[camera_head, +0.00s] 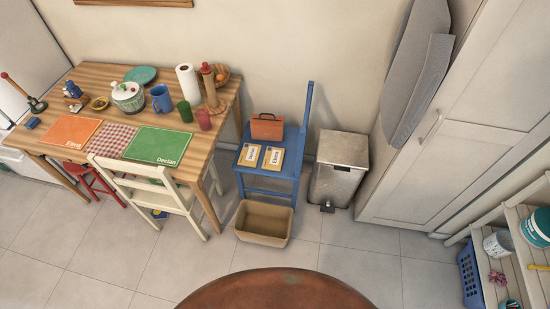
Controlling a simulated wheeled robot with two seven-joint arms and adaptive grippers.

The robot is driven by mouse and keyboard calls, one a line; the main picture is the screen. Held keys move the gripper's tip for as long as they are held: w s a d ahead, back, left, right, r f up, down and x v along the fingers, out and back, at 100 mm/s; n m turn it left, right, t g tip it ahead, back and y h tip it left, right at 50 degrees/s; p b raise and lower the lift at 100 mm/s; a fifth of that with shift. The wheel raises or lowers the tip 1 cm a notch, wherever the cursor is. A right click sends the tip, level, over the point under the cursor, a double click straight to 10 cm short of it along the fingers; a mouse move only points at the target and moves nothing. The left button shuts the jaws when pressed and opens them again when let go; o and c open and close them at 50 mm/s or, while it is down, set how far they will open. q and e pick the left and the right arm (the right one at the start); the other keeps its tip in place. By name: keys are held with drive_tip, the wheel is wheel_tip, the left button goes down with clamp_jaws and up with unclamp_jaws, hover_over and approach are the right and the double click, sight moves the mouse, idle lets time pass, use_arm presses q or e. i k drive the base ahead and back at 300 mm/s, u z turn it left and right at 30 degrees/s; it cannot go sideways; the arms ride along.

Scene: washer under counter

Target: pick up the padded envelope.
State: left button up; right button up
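Two tan items that look like padded envelopes lie side by side on the seat of a blue chair (268,172). The left envelope (244,161) and the right envelope (269,164) each carry a white label with dark writing too small to read surely. An orange case with a handle (266,128) stands behind them on the same seat. Neither of my grippers is in view, so their state and any contents are hidden.
A tan open bin (263,224) sits on the floor before the chair. A metal pedal bin (339,169) stands to its right. A wooden table (215,124) with several dishes is at left, a white chair (150,187) before it. A brown rounded surface (275,290) fills the bottom centre.

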sight(249, 156)
drive_tip(key=k, duration=1.3)
drive_tip(key=u, duration=0.7)
drive_tip(key=i, duration=0.65)
drive_tip(key=u, duration=1)
drive_tip(key=i, duration=1.5)
drive_tip(key=z, duration=1.1)
drive_tip(key=i, duration=0.65)
drive_tip(key=z, duration=0.65)
